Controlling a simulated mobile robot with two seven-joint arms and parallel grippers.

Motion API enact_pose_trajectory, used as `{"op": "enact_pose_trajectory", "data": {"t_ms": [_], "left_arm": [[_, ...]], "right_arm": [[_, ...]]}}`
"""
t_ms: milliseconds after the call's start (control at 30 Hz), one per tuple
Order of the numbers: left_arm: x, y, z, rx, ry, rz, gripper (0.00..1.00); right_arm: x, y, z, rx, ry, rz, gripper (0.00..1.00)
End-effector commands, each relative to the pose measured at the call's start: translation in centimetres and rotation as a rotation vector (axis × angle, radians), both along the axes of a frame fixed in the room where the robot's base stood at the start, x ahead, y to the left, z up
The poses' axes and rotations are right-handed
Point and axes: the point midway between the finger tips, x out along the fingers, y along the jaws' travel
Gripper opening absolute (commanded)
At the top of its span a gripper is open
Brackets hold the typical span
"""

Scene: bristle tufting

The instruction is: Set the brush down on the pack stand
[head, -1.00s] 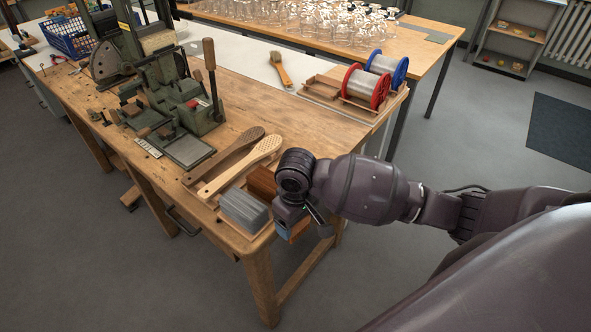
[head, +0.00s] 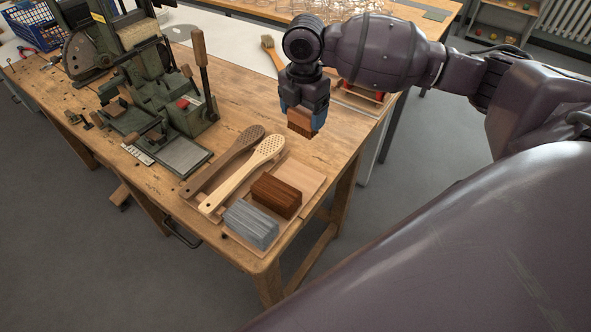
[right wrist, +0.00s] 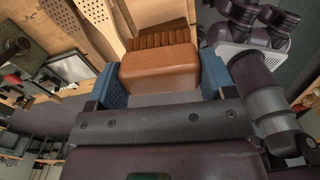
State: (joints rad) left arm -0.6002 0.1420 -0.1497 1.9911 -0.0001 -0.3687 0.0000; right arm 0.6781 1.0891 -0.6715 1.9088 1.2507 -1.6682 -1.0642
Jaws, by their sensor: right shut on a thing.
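My right gripper (head: 302,112) is shut on a small brown brush (head: 299,124). In the right wrist view the brush (right wrist: 160,68) shows a smooth orange-brown face between the blue fingers. The gripper holds it in the air, above and behind the pack stand. The pack stand (head: 303,175) is a flat pale wooden board near the table's front right corner. A grey bristle pack (head: 250,224) and a reddish-brown bristle pack (head: 276,196) lie on it. Its back part is bare. My left gripper is not in view.
Two wooden paddle-shaped brush bodies (head: 243,174) lie left of the stand. A green machine (head: 160,110) with an upright handle stands further left. Behind my right gripper are a long-handled brush (head: 270,55) and a partly hidden spool rack. Bare tabletop lies behind the stand.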

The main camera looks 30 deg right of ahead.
Motion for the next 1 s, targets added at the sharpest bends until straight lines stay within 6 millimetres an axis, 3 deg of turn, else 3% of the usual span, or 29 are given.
{"op": "enact_pose_trajectory", "data": {"t_ms": [133, 267, 800, 1000], "left_arm": [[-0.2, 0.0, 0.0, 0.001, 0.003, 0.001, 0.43], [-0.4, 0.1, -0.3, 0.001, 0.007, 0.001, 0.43], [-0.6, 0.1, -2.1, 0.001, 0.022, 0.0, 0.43], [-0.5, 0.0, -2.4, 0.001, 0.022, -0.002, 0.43]], "right_arm": [[0.1, -0.4, 1.0, 0.001, -0.001, 0.08, 0.54], [0.1, -0.5, 0.0, 0.004, 0.002, 0.101, 0.54], [0.1, -0.5, -11.5, 0.004, 0.004, 0.098, 0.54], [0.1, -0.5, -14.1, 0.003, 0.001, 0.098, 0.54]]}}
